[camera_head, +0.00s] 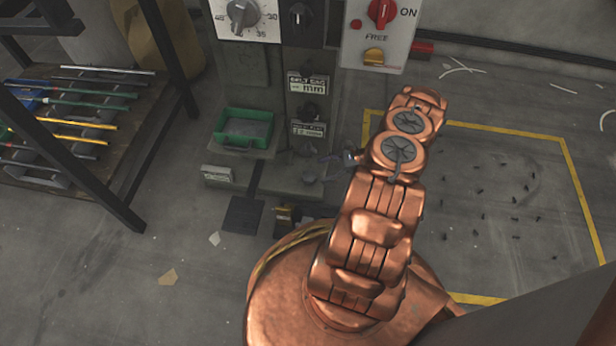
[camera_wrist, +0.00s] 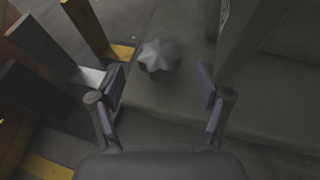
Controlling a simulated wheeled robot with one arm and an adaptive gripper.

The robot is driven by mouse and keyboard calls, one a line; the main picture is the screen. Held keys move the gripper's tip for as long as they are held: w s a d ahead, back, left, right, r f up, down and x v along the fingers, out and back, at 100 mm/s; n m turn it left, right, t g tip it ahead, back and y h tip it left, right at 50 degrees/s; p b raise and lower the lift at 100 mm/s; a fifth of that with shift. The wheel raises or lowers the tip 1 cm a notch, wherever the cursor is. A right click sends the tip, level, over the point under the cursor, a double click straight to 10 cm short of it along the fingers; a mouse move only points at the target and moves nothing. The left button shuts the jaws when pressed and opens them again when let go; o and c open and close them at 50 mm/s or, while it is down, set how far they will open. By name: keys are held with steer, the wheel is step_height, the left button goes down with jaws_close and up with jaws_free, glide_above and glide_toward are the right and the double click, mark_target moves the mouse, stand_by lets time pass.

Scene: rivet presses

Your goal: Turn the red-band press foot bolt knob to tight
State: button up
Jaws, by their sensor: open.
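A grey star-shaped knob (camera_wrist: 158,55) sits low on the dark grey base of the press in the wrist view. My gripper (camera_wrist: 161,84) is open, with its two purple-grey pads to the left and right of the view and the knob beyond them, between their lines. The pads appear apart from the knob. In the head view my gripper (camera_head: 335,163) is low beside the press foot, partly hidden by my copper arm. I cannot make out the knob there, nor a red band on this press. A tight mark is not readable.
A rod rack (camera_head: 85,110) is at left; open floor lies right.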

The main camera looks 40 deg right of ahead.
mark_target(311, 175)
steer(key=shift+b+x, duration=1.05)
steer(key=shift+x, duration=2)
steer(key=shift+f, duration=0.1)
steer(key=shift+c, duration=0.2)
